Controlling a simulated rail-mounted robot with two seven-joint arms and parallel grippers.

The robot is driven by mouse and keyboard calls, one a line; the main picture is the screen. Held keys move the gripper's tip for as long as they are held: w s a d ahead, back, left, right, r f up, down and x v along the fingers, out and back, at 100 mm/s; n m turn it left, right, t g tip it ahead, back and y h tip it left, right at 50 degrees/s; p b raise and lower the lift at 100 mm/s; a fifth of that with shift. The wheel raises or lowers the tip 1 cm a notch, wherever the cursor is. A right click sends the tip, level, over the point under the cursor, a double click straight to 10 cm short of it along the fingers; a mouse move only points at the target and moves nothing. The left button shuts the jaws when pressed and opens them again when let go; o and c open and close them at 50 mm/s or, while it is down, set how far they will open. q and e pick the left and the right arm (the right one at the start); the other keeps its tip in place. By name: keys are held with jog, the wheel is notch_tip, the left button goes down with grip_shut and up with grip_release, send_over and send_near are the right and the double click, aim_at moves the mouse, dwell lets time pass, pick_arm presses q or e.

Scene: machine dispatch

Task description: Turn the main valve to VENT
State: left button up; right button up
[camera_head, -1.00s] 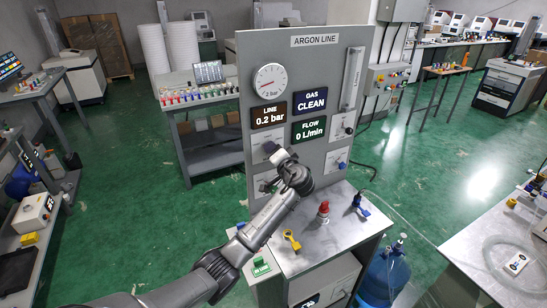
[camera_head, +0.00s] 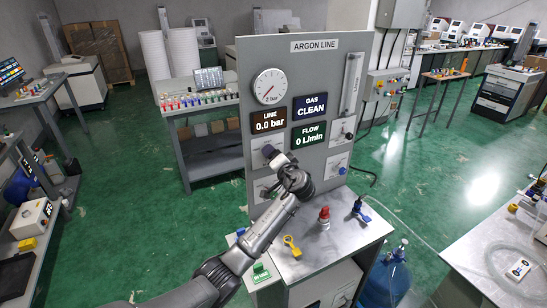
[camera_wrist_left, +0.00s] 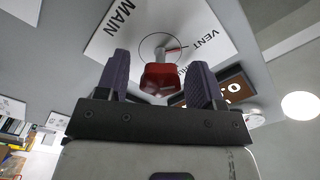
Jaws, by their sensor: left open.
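The argon panel (camera_head: 325,60) stands upright. Its gauge (camera_head: 270,87) needle points to the lower left. The line display (camera_head: 269,119) reads 0.0 bar, the gas display (camera_head: 309,107) CLEAN and the flow display (camera_head: 308,134) 0 L/min. In the left wrist view, the red handle (camera_wrist_left: 160,79) of the main valve sits between the fingers of my open left gripper (camera_wrist_left: 160,85). The MAIN label plate (camera_wrist_left: 115,28) is behind it. A thin red line beside the stem points toward VENT. In the head view my left gripper (camera_head: 275,154) is at the panel's lower left and hides the valve.
On the steel bench below the panel (camera_head: 335,238) are a yellow valve (camera_head: 292,246), a red fitting (camera_head: 324,214) and a blue fitting (camera_head: 360,209). A blue bottle (camera_head: 388,280) stands on the floor to the right.

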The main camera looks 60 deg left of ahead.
pick_arm(q)
jog(key=shift+d, duration=0.1)
jog(key=s+d, duration=0.1)
jog(key=d, duration=1.2)
jog(key=shift+s+d+b, duration=0.2)
jog(key=shift+d+b, duration=0.1)
jog(key=shift+b, duration=0.05)
